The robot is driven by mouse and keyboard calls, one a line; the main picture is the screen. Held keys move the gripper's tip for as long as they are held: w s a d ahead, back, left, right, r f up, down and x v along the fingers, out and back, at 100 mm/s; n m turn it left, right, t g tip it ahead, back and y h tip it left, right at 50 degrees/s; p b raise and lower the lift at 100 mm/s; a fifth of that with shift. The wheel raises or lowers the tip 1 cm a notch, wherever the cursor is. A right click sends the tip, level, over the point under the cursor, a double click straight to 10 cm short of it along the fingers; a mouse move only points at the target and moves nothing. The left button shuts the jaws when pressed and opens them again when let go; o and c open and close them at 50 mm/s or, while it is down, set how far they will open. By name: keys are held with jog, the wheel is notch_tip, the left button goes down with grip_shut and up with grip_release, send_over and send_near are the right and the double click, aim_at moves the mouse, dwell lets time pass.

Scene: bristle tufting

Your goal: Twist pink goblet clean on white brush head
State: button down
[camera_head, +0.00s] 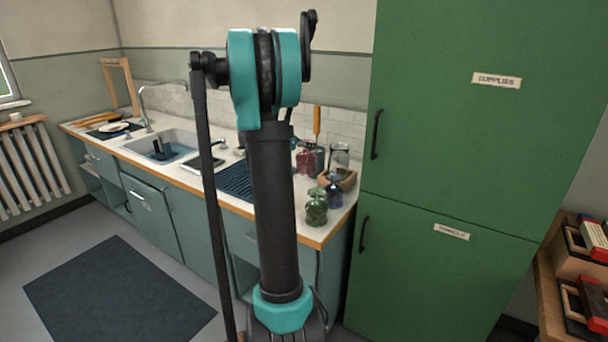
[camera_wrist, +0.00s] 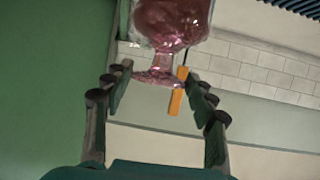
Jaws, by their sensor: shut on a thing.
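The pink goblet (camera_wrist: 172,22) is at the top centre of the wrist view, partly cut off by the frame's top edge. Its stem and foot point toward my gripper (camera_wrist: 160,78), whose fingers stand on either side of the foot. My gripper is shut on the goblet. I cannot make out the white brush head in either view.
A green glass (camera_head: 316,207) and a blue glass (camera_head: 334,191) stand near the counter's right end (camera_head: 318,238). An upright orange handle (camera_head: 317,120) is behind, also in the wrist view (camera_wrist: 176,102). The tall green cabinet (camera_head: 450,150) closes off the right. A sink is left.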

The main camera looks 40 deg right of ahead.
notch_tip(320, 180, down, 12)
jog(key=shift+r, duration=0.25)
jog(key=shift+f, duration=0.1)
jog(key=c, duration=0.5)
grip_release()
jog(key=shift+c, duration=0.2)
